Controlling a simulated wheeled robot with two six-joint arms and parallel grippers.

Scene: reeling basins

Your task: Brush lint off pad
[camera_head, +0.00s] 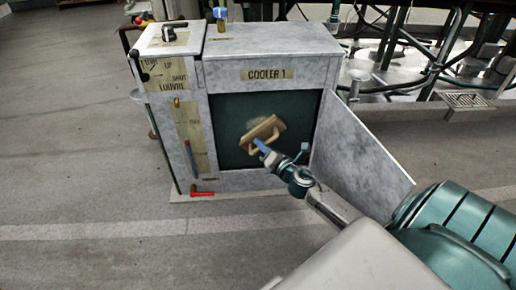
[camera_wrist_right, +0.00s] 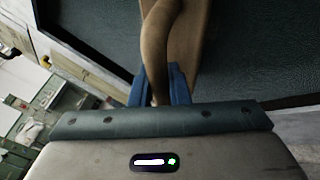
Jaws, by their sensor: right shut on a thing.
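A wooden brush (camera_head: 263,131) with a bowed handle is in front of the dark green pad (camera_head: 232,109) in the open front of the grey cooler. My right gripper (camera_head: 261,146) has blue fingers shut on the brush handle. In the right wrist view the handle (camera_wrist_right: 158,45) runs up from between the blue fingers (camera_wrist_right: 160,88), with the pad (camera_wrist_right: 250,50) behind. Whether the bristles touch the pad is hidden. My left gripper is not in view.
The cooler's grey door (camera_head: 358,150) stands open to the right, close to my right arm. A red-handled valve (camera_head: 202,193) is low at the front. Floor at the left is clear.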

